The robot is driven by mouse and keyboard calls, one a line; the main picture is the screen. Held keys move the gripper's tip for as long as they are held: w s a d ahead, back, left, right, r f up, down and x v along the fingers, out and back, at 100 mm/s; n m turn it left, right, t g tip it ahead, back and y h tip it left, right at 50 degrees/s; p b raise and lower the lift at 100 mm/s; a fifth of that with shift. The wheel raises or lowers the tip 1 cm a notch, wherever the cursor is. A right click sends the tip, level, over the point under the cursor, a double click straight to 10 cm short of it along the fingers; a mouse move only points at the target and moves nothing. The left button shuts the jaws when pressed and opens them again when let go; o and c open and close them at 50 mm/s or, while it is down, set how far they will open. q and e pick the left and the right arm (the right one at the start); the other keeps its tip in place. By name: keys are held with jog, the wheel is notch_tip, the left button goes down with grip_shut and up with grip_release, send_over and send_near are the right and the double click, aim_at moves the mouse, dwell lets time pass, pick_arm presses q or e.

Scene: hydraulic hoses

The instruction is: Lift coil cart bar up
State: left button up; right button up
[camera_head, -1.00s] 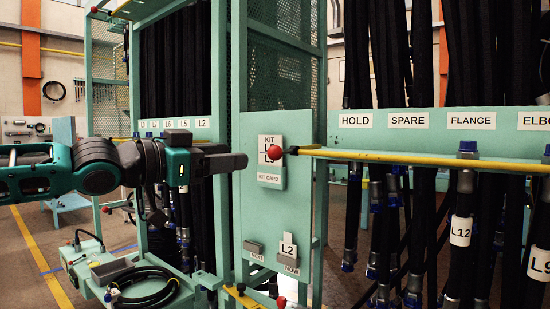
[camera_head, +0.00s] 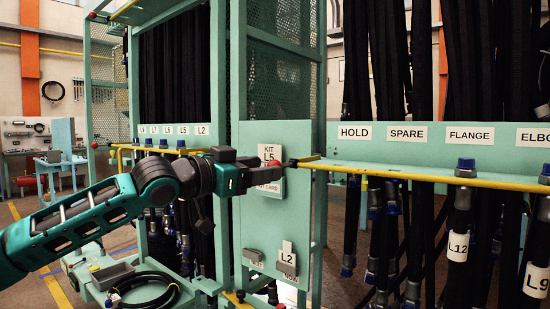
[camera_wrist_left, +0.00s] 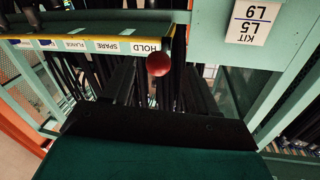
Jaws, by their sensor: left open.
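A yellow bar (camera_head: 420,176) runs across the front of the green hose rack on the right. Its near end lies by my left gripper (camera_head: 284,163). The red knob on that end shows in the left wrist view (camera_wrist_left: 158,63), ahead of the dark gripper body and apart from it. My left gripper is open and empty, in front of the green panel and over part of the kit card (camera_head: 269,154). My right gripper is not in view.
Black hoses (camera_head: 462,215) with tags hang below the bar. A small green cart (camera_head: 90,293) with a tray and a coiled black hose (camera_head: 150,290) stands at lower left. Another yellow bar (camera_head: 165,149) crosses the left rack. Card holders sit low on the panel.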

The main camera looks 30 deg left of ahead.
pick_arm(q)
jog(key=shift+p+x, duration=0.6)
jog(key=shift+x, duration=1.5)
jog(key=shift+c, duration=0.4)
grip_shut()
